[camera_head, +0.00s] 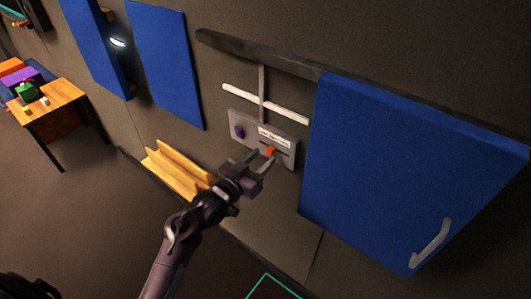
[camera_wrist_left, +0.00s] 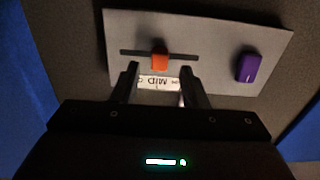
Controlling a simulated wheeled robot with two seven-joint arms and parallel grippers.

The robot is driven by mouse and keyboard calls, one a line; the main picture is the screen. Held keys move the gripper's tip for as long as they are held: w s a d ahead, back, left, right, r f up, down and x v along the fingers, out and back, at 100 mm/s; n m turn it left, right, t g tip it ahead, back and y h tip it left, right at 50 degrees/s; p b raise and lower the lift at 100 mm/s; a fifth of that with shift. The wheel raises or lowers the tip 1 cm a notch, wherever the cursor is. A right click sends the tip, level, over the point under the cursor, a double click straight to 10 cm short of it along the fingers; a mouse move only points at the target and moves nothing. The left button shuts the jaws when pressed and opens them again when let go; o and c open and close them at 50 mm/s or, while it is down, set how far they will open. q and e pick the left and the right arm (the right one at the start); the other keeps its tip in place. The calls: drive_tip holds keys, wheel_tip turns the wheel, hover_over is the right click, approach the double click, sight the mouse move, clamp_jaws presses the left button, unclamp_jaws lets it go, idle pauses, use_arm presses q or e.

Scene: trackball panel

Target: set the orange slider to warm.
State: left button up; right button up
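The grey panel (camera_head: 245,120) is on the wall in the head view and also in the left wrist view (camera_wrist_left: 225,35). Its orange slider (camera_wrist_left: 160,57) sits near the middle of a dark slot (camera_wrist_left: 185,57); it also shows in the head view (camera_head: 270,151). A white label (camera_wrist_left: 158,83), upside down in the wrist view, reads "MID"; its smaller marks are unreadable. My left gripper (camera_head: 262,157) is open in front of the panel. In the wrist view its fingers (camera_wrist_left: 159,69) stand on either side of the slider with gaps; contact is not visible. My right gripper is not in view.
A purple control (camera_wrist_left: 248,66) is on the same panel. A large blue door (camera_head: 400,160) with a grey handle (camera_head: 430,247) stands right of the panel. A wooden rack (camera_head: 178,170) lies below left. A wooden table (camera_head: 55,108) with small objects is farther left.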

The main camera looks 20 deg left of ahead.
sight(271, 151)
use_arm(q)
drive_tip(key=shift+x, duration=1.15)
clamp_jaws()
